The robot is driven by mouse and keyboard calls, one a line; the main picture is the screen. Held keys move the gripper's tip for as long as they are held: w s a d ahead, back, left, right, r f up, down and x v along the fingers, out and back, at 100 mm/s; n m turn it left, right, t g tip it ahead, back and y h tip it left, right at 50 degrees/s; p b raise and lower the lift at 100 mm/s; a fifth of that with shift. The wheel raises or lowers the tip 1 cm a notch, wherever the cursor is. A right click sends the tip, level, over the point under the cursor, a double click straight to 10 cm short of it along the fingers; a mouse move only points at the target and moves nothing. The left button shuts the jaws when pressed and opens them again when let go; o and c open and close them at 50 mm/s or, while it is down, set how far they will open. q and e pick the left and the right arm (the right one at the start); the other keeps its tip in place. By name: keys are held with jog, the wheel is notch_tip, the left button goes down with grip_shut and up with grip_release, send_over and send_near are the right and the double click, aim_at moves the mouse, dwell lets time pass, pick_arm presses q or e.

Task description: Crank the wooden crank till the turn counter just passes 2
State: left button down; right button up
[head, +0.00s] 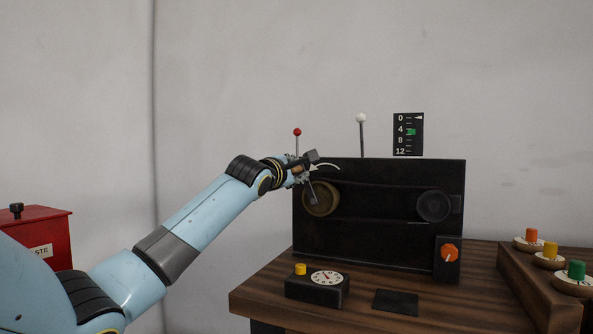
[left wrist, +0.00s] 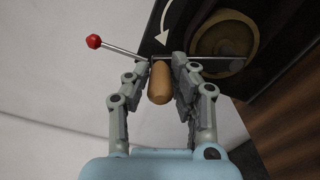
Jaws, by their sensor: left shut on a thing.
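The wooden crank handle (left wrist: 159,82) shows in the left wrist view between the fingers of my left gripper (left wrist: 162,62). My left gripper (head: 306,168) is shut on it at the upper left of the black machine. The crank arm runs down from there to a brown wheel (head: 320,199), with a belt across to a dark wheel (head: 434,206). A small box with a round white dial (head: 327,278) and yellow button stands in front; its reading is too small to tell. A white curved arrow lies beside the gripper. My right gripper is not in view.
A red-knobbed rod (head: 297,132) rises close behind my gripper, and a white-knobbed rod (head: 361,118) stands further right. A 0-to-12 scale (head: 408,146) has its white pointer near 0 and a green mark just below 4. An orange knob (head: 449,252) is at the machine's lower right.

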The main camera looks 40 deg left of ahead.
pick_arm(q)
jog(key=shift+f, duration=0.15)
jog(key=c, duration=1.1)
grip_release()
jog(key=shift+a, duration=0.15)
jog(key=v, duration=1.2)
jog(key=shift+s, duration=0.1)
